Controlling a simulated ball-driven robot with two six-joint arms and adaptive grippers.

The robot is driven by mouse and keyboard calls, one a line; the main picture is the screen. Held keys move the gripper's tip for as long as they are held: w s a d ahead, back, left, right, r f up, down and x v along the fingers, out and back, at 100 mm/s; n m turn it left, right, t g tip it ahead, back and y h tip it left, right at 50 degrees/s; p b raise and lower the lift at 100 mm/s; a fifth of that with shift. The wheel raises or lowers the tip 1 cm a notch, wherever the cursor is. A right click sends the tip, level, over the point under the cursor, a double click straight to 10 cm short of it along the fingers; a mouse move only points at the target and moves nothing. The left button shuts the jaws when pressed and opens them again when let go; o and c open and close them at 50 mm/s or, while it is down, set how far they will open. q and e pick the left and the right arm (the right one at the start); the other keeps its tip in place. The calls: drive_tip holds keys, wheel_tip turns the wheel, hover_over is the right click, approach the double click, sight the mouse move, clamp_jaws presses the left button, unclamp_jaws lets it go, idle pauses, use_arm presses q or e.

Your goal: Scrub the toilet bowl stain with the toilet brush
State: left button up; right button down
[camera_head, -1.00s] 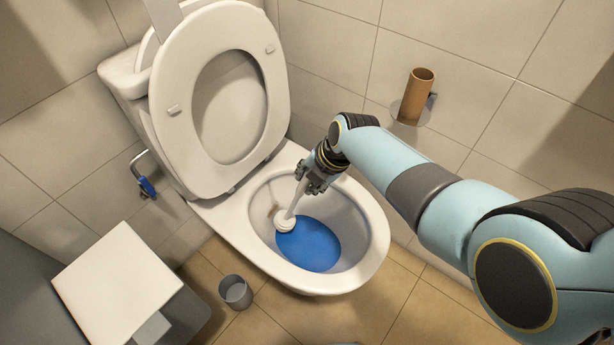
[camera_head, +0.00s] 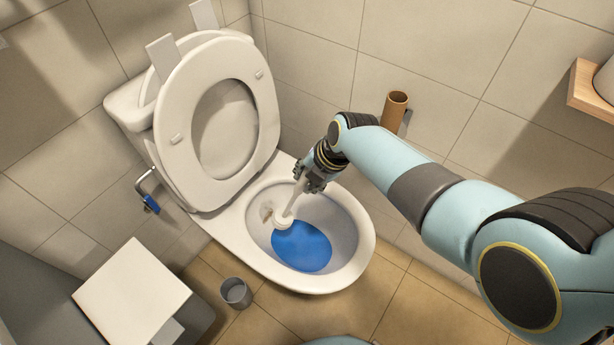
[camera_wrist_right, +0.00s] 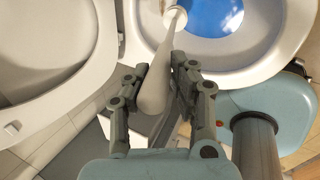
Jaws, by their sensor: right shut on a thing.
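The white toilet bowl (camera_head: 351,262) stands open with its lid and seat raised, and blue water (camera_head: 302,247) lies in it. A small brownish stain (camera_head: 266,213) is on the inner left wall, above the water. My right gripper (camera_head: 308,182) is over the bowl, shut on the white handle of the toilet brush (camera_head: 294,202). The brush slants down and left. Its round head is at the water's upper edge, just right of the stain. In the right wrist view, the gripper (camera_wrist_right: 158,78) holds the brush handle (camera_wrist_right: 154,92) between its fingers. My left gripper is out of view.
A grey bin (camera_head: 235,293) stands on the floor left of the bowl. A white-topped box (camera_head: 132,292) is at the lower left. A brown cardboard roll (camera_head: 395,113) is on the wall behind my right arm. A wooden shelf (camera_head: 590,92) is at the right edge.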

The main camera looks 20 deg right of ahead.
wheel_tip(320, 180, up, 14)
drive_tip(key=p, duration=1.1)
drive_tip(key=shift+f+p, duration=0.2)
drive_tip(key=shift+p, duration=0.2)
drive_tip(key=f+b, duration=0.4)
drive_tip(key=f, duration=0.1)
drive_tip(key=f+b, duration=1)
drive_tip(key=shift+s+f, duration=0.1)
drive_tip(key=shift+s, duration=0.25)
drive_tip(key=shift+s, duration=0.1)
